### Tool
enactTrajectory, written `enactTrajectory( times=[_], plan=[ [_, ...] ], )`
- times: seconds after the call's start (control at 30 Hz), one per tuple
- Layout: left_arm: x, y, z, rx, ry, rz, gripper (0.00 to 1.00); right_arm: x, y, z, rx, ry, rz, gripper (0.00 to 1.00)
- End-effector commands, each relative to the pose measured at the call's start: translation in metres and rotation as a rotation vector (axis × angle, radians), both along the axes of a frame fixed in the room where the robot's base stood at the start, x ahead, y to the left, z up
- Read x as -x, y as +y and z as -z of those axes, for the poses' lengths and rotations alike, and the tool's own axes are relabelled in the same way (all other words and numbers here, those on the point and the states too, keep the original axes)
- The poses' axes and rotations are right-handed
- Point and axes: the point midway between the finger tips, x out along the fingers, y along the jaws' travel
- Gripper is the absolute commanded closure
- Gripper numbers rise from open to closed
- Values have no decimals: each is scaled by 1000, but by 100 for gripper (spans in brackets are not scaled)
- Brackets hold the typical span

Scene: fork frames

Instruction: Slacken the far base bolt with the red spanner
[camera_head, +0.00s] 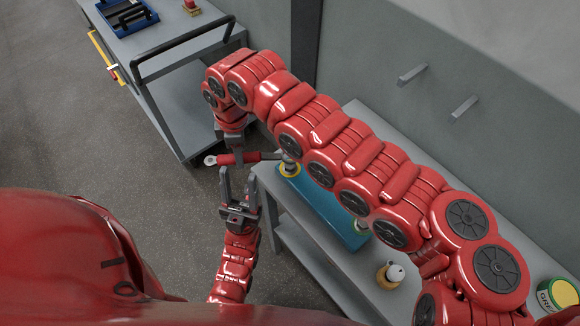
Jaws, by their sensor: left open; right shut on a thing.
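The red spanner (225,159) lies level across the gap beside the bench, its ring end to the left. My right gripper (238,158) reaches over from the right and is shut on its handle. The spanner's other end meets the head of the far base bolt (289,169); I cannot tell whether it is seated. The bolt stands at the far end of the blue base (320,207). A second bolt (362,228) is at the near end, partly behind my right arm. My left gripper (239,178) is open and empty, just below the spanner's handle, fingers pointing up.
A grey trolley (170,60) with a blue tray (127,15) stands at the upper left. Two pegs (412,74) stick out of the wall. The floor at left is clear.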

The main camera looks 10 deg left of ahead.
Motion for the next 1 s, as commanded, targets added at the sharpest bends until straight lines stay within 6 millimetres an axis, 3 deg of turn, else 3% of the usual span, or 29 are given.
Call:
enactTrajectory(
  times=[0.5, 1.0],
  plan=[
    [0, 0, -6, 0, 0, 0, 50, 0, 1, -38, -2, -3, -1, 100],
    [0, 0, -6, 0, 0, 0, 50, 0, 0, -40, 0, -1, 0, 100]
  ],
)
